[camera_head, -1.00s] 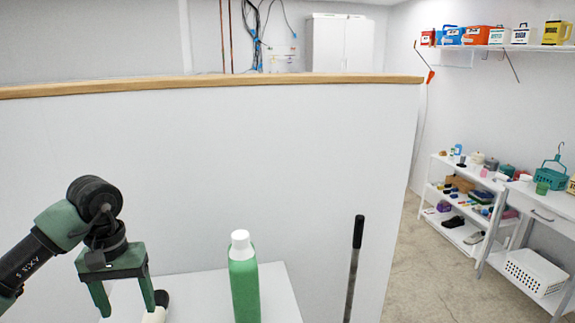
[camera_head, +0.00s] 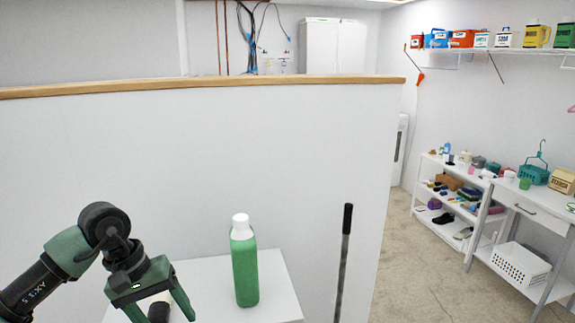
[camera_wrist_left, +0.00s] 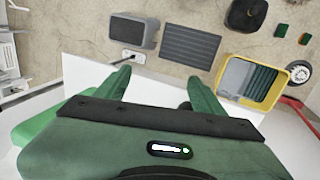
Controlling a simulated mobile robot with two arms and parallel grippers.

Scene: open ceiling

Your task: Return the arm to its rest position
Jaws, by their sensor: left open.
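My left arm comes in from the lower left of the head view. Its green gripper (camera_head: 158,306) is open and tilted, with its fingers pointing down at the bottom edge. A dark rounded thing (camera_head: 158,313) shows between the fingers; I cannot tell what it is or whether it touches them. In the left wrist view the two green fingers (camera_wrist_left: 156,88) are apart with nothing gripped between them. A green bottle with a white cap (camera_head: 244,265) stands upright on the white table (camera_head: 275,280), right of the gripper and apart from it. My right gripper is not in view.
A white partition with a wooden top edge (camera_head: 200,86) stands behind the table. A black-topped pole (camera_head: 345,245) is upright right of the bottle. Shelves (camera_head: 425,195) and a white desk (camera_head: 545,212) line the right side. A yellow bin (camera_wrist_left: 228,66) shows in the wrist view.

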